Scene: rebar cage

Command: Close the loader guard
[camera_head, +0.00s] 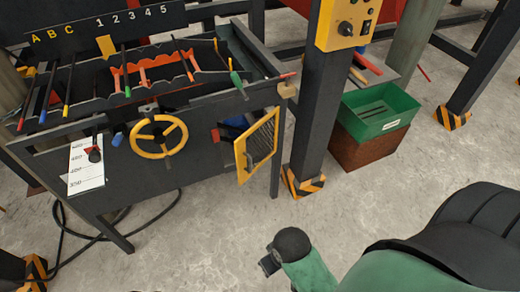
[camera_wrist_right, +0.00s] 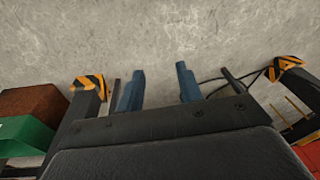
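The loader guard (camera_head: 257,146) is a yellow-framed mesh door on the front of the dark machine, right of the yellow handwheel (camera_head: 157,137). In the head view my right arm comes in at the lower right, well apart from the guard. The right fingers cannot be made out there. My left gripper is in neither view.
A dark post (camera_head: 320,100) with a yellow control box (camera_head: 346,25) stands right of the guard. A green bin (camera_head: 377,112) sits on a brown box (camera_head: 366,150) beside it. A black cable (camera_head: 110,230) lies at the left. The floor before the guard is clear.

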